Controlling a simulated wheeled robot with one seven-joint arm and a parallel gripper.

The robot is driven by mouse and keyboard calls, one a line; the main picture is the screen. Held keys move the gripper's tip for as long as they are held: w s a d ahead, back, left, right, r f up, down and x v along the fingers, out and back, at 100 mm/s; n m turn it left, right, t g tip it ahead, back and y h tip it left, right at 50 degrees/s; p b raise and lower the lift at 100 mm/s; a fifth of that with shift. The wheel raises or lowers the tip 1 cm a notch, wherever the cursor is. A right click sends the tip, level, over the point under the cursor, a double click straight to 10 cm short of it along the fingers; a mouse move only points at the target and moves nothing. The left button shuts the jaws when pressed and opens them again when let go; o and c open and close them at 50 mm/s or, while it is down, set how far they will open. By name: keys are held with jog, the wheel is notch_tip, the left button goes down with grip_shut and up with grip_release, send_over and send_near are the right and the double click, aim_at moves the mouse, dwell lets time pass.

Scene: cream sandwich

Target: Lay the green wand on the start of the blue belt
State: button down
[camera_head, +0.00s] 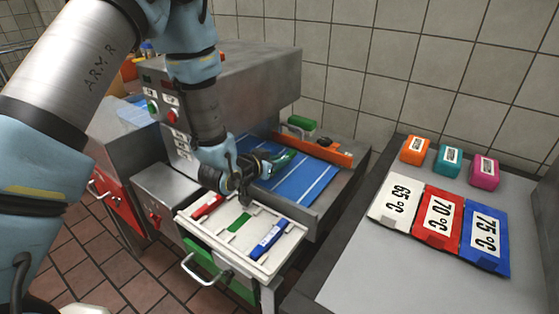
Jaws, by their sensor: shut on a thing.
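The belt has pale lines and runs out from under the steel machine. My gripper and wrist hide the near left part of the belt and part of the wand.
An orange rail (318,150) edges the belt's far side. The steel machine (255,75) overhangs it. Temperature cards (437,218) lie on the right counter.

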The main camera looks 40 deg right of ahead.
jog(key=shift+f, duration=0.4)
jog(key=shift+f, duration=0.1)
